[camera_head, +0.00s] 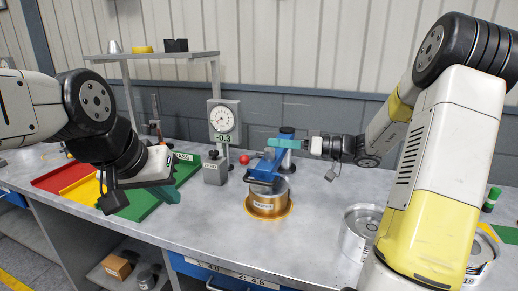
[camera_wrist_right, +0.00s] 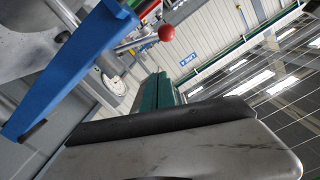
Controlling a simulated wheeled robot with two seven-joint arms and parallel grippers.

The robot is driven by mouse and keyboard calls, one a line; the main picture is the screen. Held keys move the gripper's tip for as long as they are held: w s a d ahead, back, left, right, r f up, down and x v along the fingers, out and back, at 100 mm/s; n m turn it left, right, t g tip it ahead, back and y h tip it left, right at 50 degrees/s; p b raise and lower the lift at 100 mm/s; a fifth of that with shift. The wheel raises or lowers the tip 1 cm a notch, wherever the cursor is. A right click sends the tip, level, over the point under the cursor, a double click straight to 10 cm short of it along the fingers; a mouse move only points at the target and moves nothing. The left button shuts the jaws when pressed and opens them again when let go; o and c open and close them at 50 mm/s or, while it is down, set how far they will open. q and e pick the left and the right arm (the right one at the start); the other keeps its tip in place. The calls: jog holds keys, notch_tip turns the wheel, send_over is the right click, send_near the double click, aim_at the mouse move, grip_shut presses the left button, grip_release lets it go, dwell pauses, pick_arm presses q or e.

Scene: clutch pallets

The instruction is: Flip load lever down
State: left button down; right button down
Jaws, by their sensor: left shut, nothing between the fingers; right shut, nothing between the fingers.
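The load lever shows a red ball knob (camera_head: 244,159) to the left of the blue press (camera_head: 266,170). In the right wrist view the red knob (camera_wrist_right: 166,32) ends a metal rod beside the blue press arm (camera_wrist_right: 70,70). My right gripper (camera_head: 272,143), with teal fingers, is shut and empty above the press, to the right of the knob and apart from it. Its fingers (camera_wrist_right: 158,92) also show in the right wrist view. A gold-coloured clutch part (camera_head: 267,203) sits under the press. My left gripper (camera_head: 168,193) is shut and empty over the coloured trays.
A dial gauge with a display (camera_head: 224,122) stands left of the press. Red, yellow and green trays (camera_head: 140,206) lie at the left. Metal cans (camera_head: 358,232) stand at the right beside my right arm. The bench front is clear between them.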

jog(key=v, duration=0.5)
jog(key=shift+r, duration=0.1)
jog(key=s+a+m+g+h, duration=0.2)
jog(key=s+a+g+h, duration=0.4)
jog(key=s, duration=0.8)
jog(key=s+d+m+t+h, duration=0.5)
jog(key=s+m+h, duration=0.1)
jog(key=s+h, duration=0.2)
jog(key=shift+s+d+r+t, duration=0.25)
jog(key=shift+s+t, duration=0.15)
jog(key=shift+s, duration=0.15)
